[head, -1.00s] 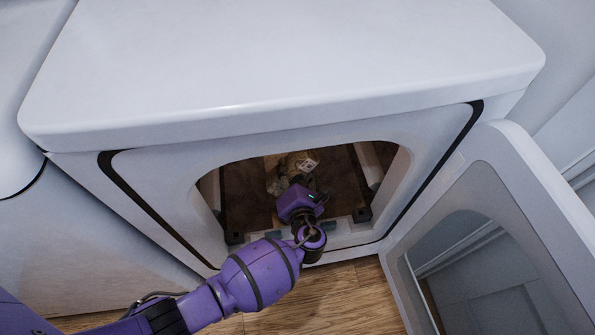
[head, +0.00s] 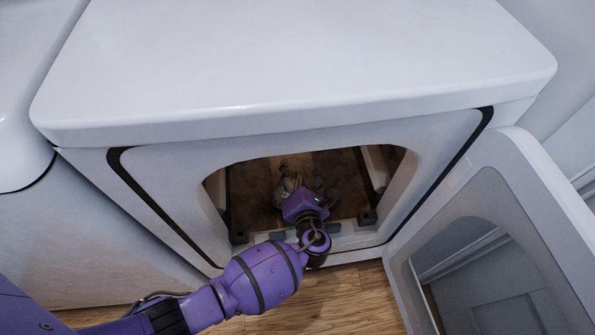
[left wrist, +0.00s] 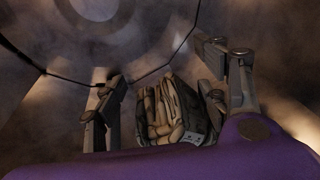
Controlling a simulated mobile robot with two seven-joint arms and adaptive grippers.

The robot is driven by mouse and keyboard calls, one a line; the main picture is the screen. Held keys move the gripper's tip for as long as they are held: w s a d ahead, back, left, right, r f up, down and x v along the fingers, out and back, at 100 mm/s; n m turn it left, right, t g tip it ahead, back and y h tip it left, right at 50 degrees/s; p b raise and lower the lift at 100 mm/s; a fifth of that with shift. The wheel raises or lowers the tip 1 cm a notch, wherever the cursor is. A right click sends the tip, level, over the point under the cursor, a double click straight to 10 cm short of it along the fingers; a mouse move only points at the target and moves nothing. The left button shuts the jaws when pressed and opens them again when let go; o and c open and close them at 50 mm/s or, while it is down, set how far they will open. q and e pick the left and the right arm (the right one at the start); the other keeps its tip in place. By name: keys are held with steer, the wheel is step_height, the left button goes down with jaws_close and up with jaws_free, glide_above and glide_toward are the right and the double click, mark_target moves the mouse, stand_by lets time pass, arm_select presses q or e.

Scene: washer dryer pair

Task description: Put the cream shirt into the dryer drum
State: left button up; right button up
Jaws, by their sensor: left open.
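The dryer (head: 165,165) stands open in front of me, and its dark drum (head: 330,180) shows through the opening. My left gripper (head: 299,197) reaches in through the opening; its fingers are largely hidden in the head view. The cream shirt (head: 287,183) shows as a small bundle inside, just beyond my gripper. In the left wrist view, the crumpled shirt (left wrist: 168,112) lies between the two spread fingers of my open left gripper (left wrist: 163,85). A gap shows beside the left finger. I cannot tell whether the shirt rests on the drum floor. My right gripper is not in view.
The dryer door (head: 500,215) hangs open to the right. A second white machine (head: 25,130) stands close on the left. Wood floor (head: 330,295) shows below the opening.

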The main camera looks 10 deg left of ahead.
arm_select(q)
steer(key=v, duration=1.1)
steer(key=shift+s, duration=0.25)
steer(key=shift+d, duration=0.1)
